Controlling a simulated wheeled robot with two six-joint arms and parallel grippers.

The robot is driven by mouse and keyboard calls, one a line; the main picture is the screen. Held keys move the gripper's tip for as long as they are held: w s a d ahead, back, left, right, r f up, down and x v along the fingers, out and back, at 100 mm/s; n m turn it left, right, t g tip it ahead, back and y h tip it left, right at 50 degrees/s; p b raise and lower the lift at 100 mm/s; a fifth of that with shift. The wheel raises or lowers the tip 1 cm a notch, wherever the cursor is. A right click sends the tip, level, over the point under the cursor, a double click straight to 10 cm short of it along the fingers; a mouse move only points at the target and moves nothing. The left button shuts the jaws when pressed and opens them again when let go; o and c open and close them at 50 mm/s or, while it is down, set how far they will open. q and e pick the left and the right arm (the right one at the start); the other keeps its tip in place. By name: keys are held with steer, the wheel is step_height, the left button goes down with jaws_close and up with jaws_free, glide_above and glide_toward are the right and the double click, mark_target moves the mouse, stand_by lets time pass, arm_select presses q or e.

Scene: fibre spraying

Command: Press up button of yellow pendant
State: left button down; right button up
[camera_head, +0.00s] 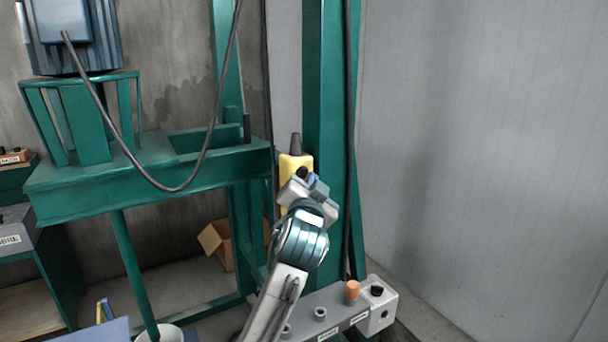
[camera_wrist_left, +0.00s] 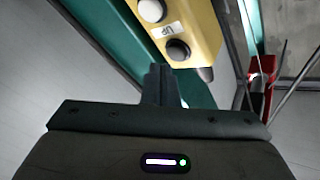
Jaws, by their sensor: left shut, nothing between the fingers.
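The yellow pendant (camera_head: 288,164) hangs on a black cable in front of a green post, in the middle of the head view. My left gripper (camera_head: 304,177) is in front of it and hides much of its lower part. In the left wrist view the pendant (camera_wrist_left: 203,22) is at the top, tilted. It bears a white button (camera_wrist_left: 151,10), a black button (camera_wrist_left: 178,50) and an "UP" label (camera_wrist_left: 167,30) between them. The shut, empty fingers (camera_wrist_left: 160,72) are close below the black button; contact cannot be told. My right gripper is out of view.
A green frame (camera_head: 110,175) with a motor on top stands at the left. A grey control box (camera_head: 335,318) with an orange knob (camera_head: 352,289) is below the pendant. A cardboard box (camera_head: 216,243) lies behind. The right side is bare wall.

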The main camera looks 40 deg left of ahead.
arm_select(q)
steer(key=shift+a, duration=0.1)
stand_by(0.5)
steer(key=shift+w+a, duration=0.15)
steer(key=shift+a, duration=0.2)
